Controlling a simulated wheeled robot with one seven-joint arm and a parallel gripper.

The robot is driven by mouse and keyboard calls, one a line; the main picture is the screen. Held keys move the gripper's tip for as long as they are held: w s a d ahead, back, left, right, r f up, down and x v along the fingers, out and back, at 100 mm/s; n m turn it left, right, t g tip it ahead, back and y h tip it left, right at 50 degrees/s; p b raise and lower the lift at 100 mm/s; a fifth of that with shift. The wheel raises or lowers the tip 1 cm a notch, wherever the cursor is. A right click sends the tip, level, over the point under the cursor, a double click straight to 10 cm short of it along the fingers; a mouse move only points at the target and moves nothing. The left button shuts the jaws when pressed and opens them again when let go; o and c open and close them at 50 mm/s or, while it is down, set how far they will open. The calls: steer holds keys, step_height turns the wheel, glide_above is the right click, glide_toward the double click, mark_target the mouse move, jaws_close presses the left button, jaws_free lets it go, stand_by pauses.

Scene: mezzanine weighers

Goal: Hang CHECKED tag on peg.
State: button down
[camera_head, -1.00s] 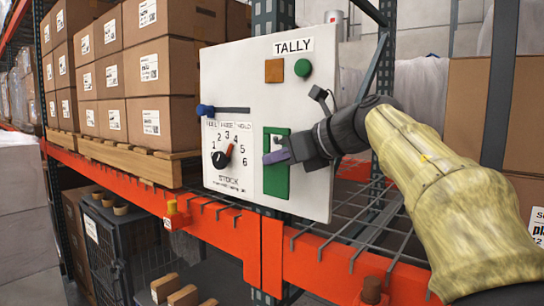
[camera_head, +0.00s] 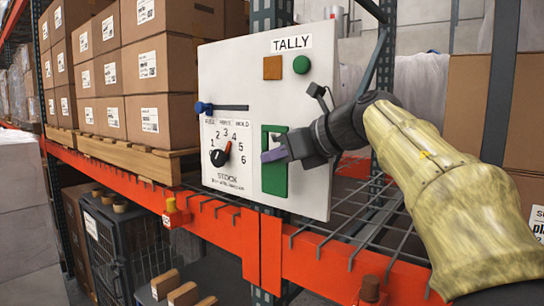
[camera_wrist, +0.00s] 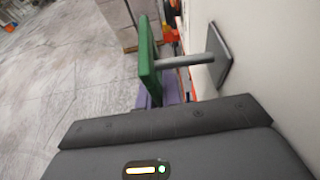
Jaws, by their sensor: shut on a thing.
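The green tag (camera_head: 275,181) is in front of the white TALLY panel (camera_head: 325,190). In the wrist view the green tag (camera_wrist: 148,55) stands edge-on, and its lettering does not show. My gripper (camera_head: 273,155) has purple fingers shut on the tag; in the wrist view the fingers (camera_wrist: 155,98) meet its lower edge. A grey peg (camera_wrist: 185,61) runs from a dark square plate (camera_wrist: 223,58) on the panel to the tag's panel-facing side. I cannot tell whether the peg passes through the tag.
The panel carries a rotary dial (camera_head: 220,157), a blue slider knob (camera_head: 204,108), an orange square (camera_head: 272,68) and a green button (camera_head: 301,65). An orange rack beam (camera_head: 215,215) runs below. Boxes (camera_head: 150,65) stand on a pallet at left.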

steer(key=shift+a+f+b, duration=0.1)
steer(key=shift+b, duration=0.3)
steer(key=s+a+b, duration=0.1)
steer(key=s+a, duration=0.3)
steer(key=s, duration=0.2)
steer(key=shift+a+b, duration=0.35)
steer(key=shift+b, duration=0.05)
stand_by(0.6)
